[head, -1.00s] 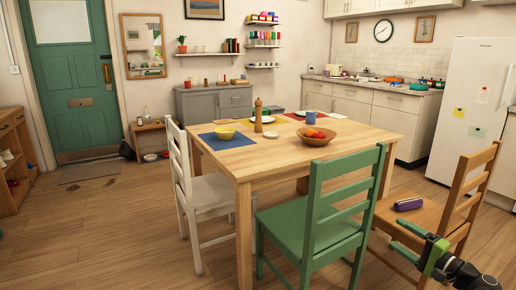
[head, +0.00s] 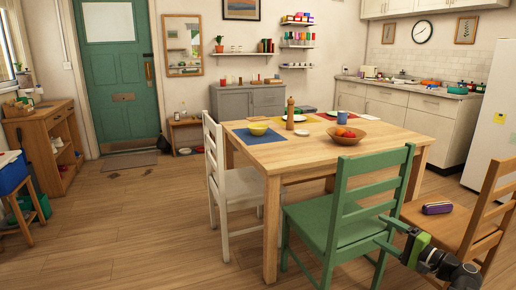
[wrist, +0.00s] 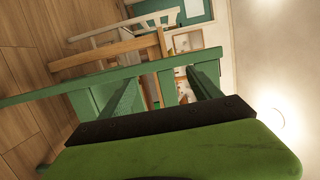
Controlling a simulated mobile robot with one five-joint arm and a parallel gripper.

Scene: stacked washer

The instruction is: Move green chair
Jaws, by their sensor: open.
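The green chair (head: 342,216) stands upright at the near side of the wooden table (head: 300,160), its slatted back towards me. My gripper (head: 386,232) is open at the right side of the chair's back, and its green fingers overlap the lower right part of that back in the head view. In the wrist view, turned on its side, a long green bar of the chair (wrist: 90,83) crosses beyond or between my fingers (wrist: 165,92). I cannot tell whether they touch it.
A wooden chair (head: 485,225) with a purple case (head: 437,208) on its seat stands close right of my gripper. A white chair (head: 236,185) stands at the table's left side. The floor (head: 140,230) at left is clear up to the stool (head: 22,200) and shelf unit.

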